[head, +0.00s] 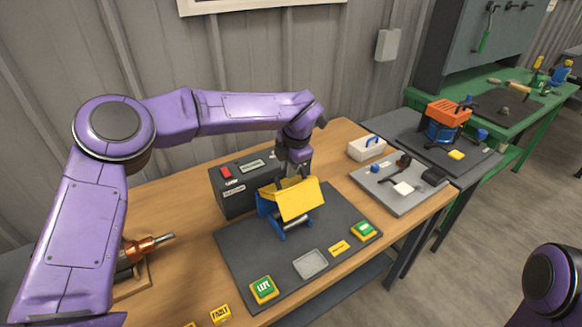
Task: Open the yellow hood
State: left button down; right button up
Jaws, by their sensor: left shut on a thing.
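The yellow hood (302,200) sits on a blue stand (265,206) on the dark mat in the middle of the wooden table. The hood looks tilted, with a broad yellow face towards me; how far it is open I cannot tell. My left gripper (289,180) reaches down from above and behind and is shut on the hood at its upper rear edge. The fingertips are partly hidden behind the hood. My right gripper is out of view; only a purple part of my right arm shows at the lower right.
A dark box with a red switch (228,182) stands close behind the hood. The mat (240,246) holds green-topped blocks (264,289) and a grey tray (311,264) in front. A copper-coloured rotor (146,245) lies at left. A grey board (402,205) with small parts is at right.

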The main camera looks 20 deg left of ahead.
pick_arm(q)
jog(key=shift+w+a+r+p, duration=0.6)
jog(key=shift+a+r+p, duration=0.2)
jog(key=shift+p, duration=0.35)
jog(key=shift+w+a+f, duration=0.15)
jog(key=shift+a+f, duration=0.05)
jog(key=shift+f, duration=0.1)
jog(key=shift+r, duration=0.1)
jog(key=shift+w+a+r, duration=0.1)
jog(key=shift+r, duration=0.05)
jog(key=w+a+p, duration=0.3)
jog(key=shift+a+r, duration=0.25)
jog(key=shift+a, duration=0.1)
